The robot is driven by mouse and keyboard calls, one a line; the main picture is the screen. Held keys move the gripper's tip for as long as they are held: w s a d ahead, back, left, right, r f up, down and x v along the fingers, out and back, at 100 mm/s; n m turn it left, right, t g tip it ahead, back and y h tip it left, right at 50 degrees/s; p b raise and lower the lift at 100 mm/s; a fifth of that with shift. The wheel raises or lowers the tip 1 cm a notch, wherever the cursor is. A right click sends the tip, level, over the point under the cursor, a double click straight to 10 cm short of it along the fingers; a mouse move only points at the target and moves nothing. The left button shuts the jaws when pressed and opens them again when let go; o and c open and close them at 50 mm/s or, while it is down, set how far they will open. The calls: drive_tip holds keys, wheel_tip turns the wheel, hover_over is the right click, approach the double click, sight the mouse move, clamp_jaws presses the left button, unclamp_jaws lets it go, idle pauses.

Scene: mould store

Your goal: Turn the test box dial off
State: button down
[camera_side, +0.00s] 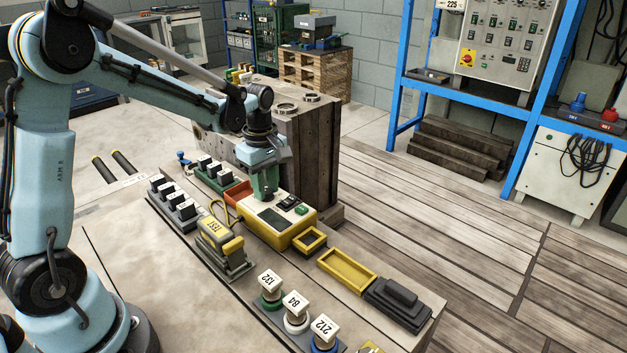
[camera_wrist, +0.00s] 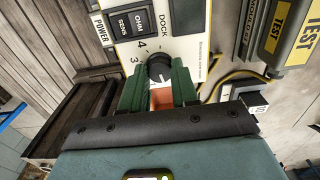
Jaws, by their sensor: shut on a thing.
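The yellow test box (camera_side: 275,228) with a pale top stands on the bench in the side view. Its top also shows in the wrist view (camera_wrist: 185,45), with POWER, OHM/SENS and DOCK lettering and the numbers 3 and 4. The black dial (camera_wrist: 160,67) sits between the two green fingers of my gripper (camera_wrist: 158,84), which is shut on it. A small white mark shows on the dial; the setting it points to is unclear. In the side view my gripper (camera_side: 264,190) comes down on the box's far left end and hides the dial.
A yellow and grey TEST unit (camera_side: 220,236) stands close in front of the box, with a yellow cable. Black blocks (camera_side: 173,200) stand left, yellow trays (camera_side: 347,270) right, numbered knobs (camera_side: 296,311) in front. A large dark mould block (camera_side: 308,150) stands close behind.

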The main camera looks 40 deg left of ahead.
sight(266, 191)
drive_tip(key=c, duration=0.8)
unclamp_jaws()
drive_tip(key=shift+c, duration=0.2)
drive_tip(key=shift+r, duration=0.1)
wheel_tip(266, 191, up, 12)
drive_tip(key=s+d+f+m+t, duration=0.4)
drive_tip(key=s+d+m+t, duration=0.3)
drive_tip(key=m, duration=1.1)
drive_tip(key=s+d, duration=0.2)
drive_tip(key=s, duration=0.2)
